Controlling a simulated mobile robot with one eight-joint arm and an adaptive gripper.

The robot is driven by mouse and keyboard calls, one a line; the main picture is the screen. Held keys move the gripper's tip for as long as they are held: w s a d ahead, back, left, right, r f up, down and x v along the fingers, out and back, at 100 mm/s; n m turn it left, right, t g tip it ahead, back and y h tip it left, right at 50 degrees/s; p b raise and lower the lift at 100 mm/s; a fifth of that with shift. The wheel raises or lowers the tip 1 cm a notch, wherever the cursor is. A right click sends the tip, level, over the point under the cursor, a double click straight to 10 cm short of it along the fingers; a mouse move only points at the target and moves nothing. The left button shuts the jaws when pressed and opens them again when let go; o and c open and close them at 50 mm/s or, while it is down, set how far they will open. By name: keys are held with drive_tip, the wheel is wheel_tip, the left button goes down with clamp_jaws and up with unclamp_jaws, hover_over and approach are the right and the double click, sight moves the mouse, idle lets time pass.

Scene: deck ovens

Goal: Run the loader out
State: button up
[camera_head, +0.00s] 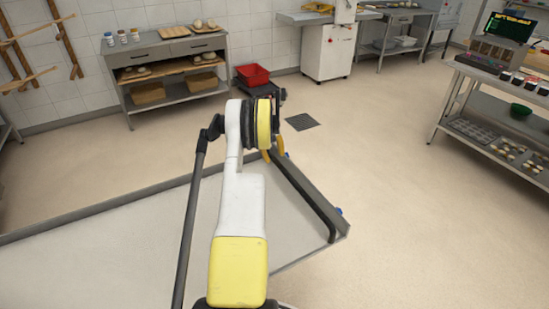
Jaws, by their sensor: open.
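The loader (110,245) is a wide, flat, pale grey bed with a raised grey rim, across the lower left. A dark bar handle (305,193) runs along its right end, with small blue parts near that end. My white and yellow arm reaches forward over the bed. My gripper (274,150) is at the arm's far end, by the far end of the handle. Its yellow fingers are partly hidden behind the arm's wrist. It is open; I cannot tell whether it touches the handle.
A steel bench (175,82) with loaves and baskets stands at the back left. A red crate (253,75) sits on a low dark cart behind my wrist. A shelved table (455,100) stands at the right. The floor right of the loader is clear, with a drain grate (301,122).

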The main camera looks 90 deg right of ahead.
wheel_tip(320, 180, up, 11)
drive_tip(key=w+a, duration=0.1)
drive_tip(key=w, duration=0.1)
idle(0.6)
